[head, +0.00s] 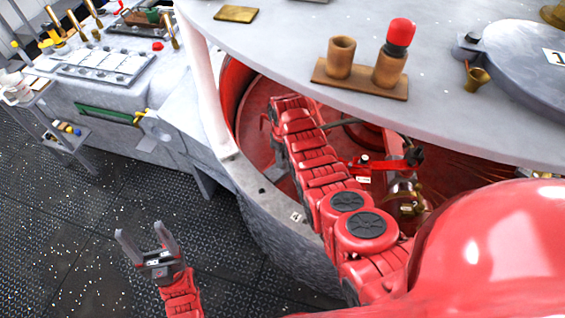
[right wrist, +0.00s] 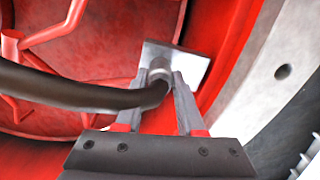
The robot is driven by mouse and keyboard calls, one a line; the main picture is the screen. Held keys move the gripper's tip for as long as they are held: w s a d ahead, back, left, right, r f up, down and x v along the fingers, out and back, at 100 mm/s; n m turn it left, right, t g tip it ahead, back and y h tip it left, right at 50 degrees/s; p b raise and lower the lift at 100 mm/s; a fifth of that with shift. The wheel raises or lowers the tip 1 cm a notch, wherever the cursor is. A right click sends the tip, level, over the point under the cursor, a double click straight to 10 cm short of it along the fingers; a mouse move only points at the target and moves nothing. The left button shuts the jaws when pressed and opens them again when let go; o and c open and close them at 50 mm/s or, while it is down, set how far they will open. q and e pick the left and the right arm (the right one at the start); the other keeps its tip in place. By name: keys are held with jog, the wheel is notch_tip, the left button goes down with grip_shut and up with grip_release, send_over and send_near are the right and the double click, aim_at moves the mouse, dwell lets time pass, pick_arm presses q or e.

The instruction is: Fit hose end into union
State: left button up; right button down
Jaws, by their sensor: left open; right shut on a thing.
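My right gripper (right wrist: 162,88) is shut on the dark hose (right wrist: 75,92), near its end, inside the red cavity. The hose comes in from the left and bends up between the fingers. A grey metal block (right wrist: 197,66), which looks like the union, stands just beyond the fingertips. A round grey collar (right wrist: 160,72) shows at the hose's tip, against the block; I cannot tell whether it belongs to the hose or the block, or whether the hose is seated. In the head view my right arm hides the fingertips. My left gripper (head: 146,250) is open and empty above the deck.
A round grey tabletop (head: 300,40) overhangs the cavity. Inside it are a red valve handle (head: 365,163) and brass fittings (head: 407,196) right of my right arm. A wooden stand (head: 355,80) with cups sits on top.

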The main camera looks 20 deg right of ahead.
jog(key=shift+r+p, duration=0.75)
jog(key=shift+r, duration=0.45)
jog(key=shift+r+p, duration=0.6)
jog(key=shift+r, duration=0.55)
jog(key=shift+r, duration=0.15)
